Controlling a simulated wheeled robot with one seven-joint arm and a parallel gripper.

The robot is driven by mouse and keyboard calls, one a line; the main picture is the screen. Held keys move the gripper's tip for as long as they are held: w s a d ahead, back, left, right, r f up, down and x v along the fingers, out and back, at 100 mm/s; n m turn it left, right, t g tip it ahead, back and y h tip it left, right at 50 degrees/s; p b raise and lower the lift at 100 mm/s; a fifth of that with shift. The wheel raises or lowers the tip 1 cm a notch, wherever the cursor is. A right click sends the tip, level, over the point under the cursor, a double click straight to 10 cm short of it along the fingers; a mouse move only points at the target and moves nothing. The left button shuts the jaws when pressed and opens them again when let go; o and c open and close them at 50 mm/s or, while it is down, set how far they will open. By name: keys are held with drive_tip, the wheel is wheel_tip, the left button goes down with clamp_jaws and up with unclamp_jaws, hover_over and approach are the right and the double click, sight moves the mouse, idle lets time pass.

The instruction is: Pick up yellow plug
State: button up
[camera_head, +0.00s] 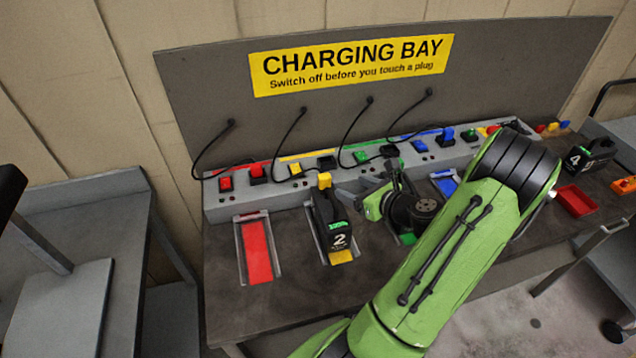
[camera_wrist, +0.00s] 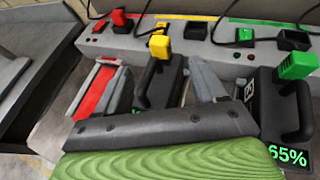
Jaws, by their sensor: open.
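The yellow plug (camera_head: 324,180) sits on top of the black battery marked 2 (camera_head: 338,222), which stands in the yellow-marked bay. In the wrist view the yellow plug (camera_wrist: 160,46) shows between and just beyond my fingertips. My gripper (camera_head: 356,188) is open and empty, to the right of the plug in the head view. In the wrist view its two fingers (camera_wrist: 160,72) are spread on either side of the line to the plug. I cannot tell how far the plug is from the tips. The battery's lower part is hidden behind my gripper there.
A green plug (camera_wrist: 298,65) tops another battery at the right of the wrist view. The grey charging panel (camera_head: 240,205) with switches, sockets and hanging cables runs behind. The red bay (camera_head: 258,252) at left is empty. A red tray (camera_head: 576,201) and battery 4 (camera_head: 592,152) stand at right.

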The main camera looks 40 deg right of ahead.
sight(325, 176)
drive_tip(key=x, duration=1.3)
drive_tip(key=shift+s, duration=0.15)
drive_tip(key=shift+c, duration=0.3)
drive_tip(key=c, duration=1)
